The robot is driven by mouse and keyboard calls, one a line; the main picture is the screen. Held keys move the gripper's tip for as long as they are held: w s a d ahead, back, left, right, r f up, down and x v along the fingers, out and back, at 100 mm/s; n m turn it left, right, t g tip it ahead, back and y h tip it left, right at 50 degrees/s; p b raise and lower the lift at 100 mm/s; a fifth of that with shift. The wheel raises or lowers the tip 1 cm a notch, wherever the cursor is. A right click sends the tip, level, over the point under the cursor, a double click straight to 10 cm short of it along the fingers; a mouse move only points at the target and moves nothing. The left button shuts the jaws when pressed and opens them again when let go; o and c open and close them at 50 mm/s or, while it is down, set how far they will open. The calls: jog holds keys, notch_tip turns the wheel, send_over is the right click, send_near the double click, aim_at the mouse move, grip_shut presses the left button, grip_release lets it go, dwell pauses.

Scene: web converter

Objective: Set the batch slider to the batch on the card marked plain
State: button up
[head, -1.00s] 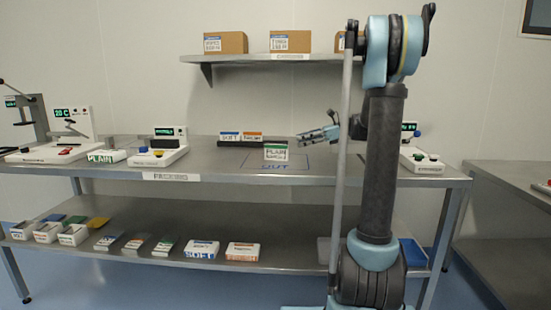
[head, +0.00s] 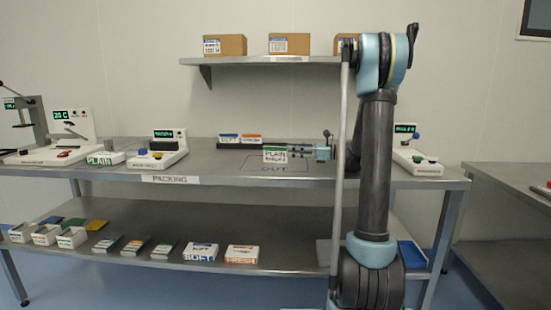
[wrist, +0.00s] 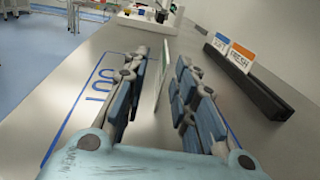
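The white card marked PLAIN (head: 275,154), with a green top band and a smaller line too small to read, stands upright on the table by the OUT outline. My gripper (head: 290,152) is low over the table, right beside and behind the card in the head view. In the wrist view, my gripper (wrist: 160,75) is open, and the card (wrist: 163,78) shows nearly edge-on between the two fingers. I cannot tell whether a finger touches it. I cannot clearly make out the batch slider; a machine with a green display (head: 168,133) and knobs stands to the left.
A dark rack (wrist: 262,98) holding the SOFT (head: 229,138) and FRESH (head: 251,139) cards stands just behind my gripper. The tabletop between the left machine and the card is clear.

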aim_at(272, 162)
jog(key=a, duration=0.4)
jog(key=shift+w+a, duration=0.2)
jog(key=shift+w, duration=0.1)
jog(key=shift+w+a+f, duration=0.1)
jog(key=shift+w+a, duration=0.15)
jog(key=shift+a, duration=0.6)
jog(key=shift+w+a, duration=0.25)
jog(key=shift+a, duration=0.55)
jog(key=shift+w+a+f, duration=0.1)
jog(key=shift+w+a, duration=0.15)
jog(key=shift+a, duration=0.6)
jog(key=shift+c, duration=0.2)
grip_shut()
